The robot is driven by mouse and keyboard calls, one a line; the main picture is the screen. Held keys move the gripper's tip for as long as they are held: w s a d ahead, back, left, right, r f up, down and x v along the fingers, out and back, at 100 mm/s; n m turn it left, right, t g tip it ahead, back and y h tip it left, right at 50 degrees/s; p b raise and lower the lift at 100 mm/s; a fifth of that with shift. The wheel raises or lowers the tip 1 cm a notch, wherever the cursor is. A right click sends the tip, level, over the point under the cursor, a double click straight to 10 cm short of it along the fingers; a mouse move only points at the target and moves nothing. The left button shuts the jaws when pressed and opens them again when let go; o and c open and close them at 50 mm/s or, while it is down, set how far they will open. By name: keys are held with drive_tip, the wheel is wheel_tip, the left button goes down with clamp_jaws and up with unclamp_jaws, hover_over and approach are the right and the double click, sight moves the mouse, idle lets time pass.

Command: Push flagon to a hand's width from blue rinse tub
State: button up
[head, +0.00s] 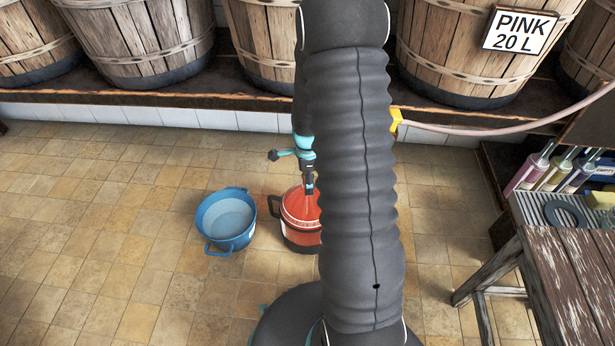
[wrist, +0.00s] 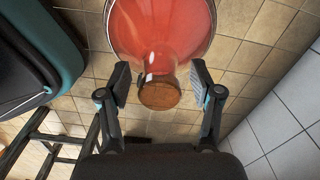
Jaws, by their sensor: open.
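The flagon (head: 298,207) holds red liquid and sits in a dark, handled holder on the tiled floor; my arm hides its right side in the head view. The blue rinse tub (head: 228,222) stands just left of it, with a small gap of floor between. My gripper (head: 309,187) is over the flagon's top. In the wrist view, my gripper (wrist: 160,88) is open, one finger on each side of the flagon's brown stopper (wrist: 160,95) and neck. Contact cannot be told. The red body (wrist: 162,30) fills the upper middle of that view.
Wooden vats (head: 145,40) stand on a ledge along the back. A pink hose (head: 480,131) runs to the right. Floor is clear left of the tub.

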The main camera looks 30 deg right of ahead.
clamp_jaws()
drive_tip(key=shift+s, duration=0.1)
